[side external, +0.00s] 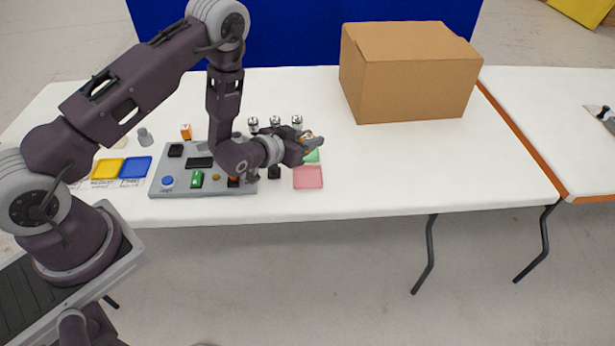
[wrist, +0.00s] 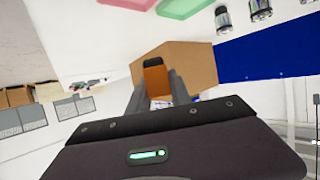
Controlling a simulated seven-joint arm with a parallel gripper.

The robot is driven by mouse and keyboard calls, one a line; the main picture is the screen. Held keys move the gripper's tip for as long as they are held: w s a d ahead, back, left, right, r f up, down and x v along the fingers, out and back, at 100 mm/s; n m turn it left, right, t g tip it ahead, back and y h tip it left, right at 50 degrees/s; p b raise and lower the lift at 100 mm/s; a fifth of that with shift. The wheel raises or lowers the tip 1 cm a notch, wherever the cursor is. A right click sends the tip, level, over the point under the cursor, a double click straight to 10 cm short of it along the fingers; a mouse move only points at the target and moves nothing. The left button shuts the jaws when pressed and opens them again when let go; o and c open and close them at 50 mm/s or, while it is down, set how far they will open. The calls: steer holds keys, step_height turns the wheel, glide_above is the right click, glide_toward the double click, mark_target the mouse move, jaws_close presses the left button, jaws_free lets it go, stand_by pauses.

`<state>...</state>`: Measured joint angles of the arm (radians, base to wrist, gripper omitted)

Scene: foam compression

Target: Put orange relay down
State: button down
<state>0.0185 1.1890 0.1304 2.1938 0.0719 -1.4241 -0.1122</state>
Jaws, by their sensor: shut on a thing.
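My gripper (side external: 311,140) points sideways to the right, with its fingers close to the green pad (side external: 313,156) and the pink pad (side external: 308,177). It is shut on the orange relay (wrist: 155,76), which shows as an orange and dark block between the fingers in the wrist view. In the side view, the relay is mostly hidden by the fingers, and its height above the table is hard to tell. Another orange block (side external: 186,131) stands on the table behind the grey board (side external: 207,186).
The grey board carries several components, including a green one (side external: 197,179) and a blue button (side external: 168,181). Several metal-topped cylinders (side external: 275,121) stand behind my gripper. Yellow (side external: 107,168) and blue (side external: 137,166) pads lie left. A cardboard box (side external: 410,75) stands back right; the table's front right is clear.

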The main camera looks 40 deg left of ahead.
mark_target(309, 177)
step_height(309, 177, down, 10)
steer(key=shift+r, duration=0.2)
steer(key=shift+f, duration=0.15)
steer(key=c, duration=1.2)
jaws_free()
steer(key=shift+o, duration=0.2)
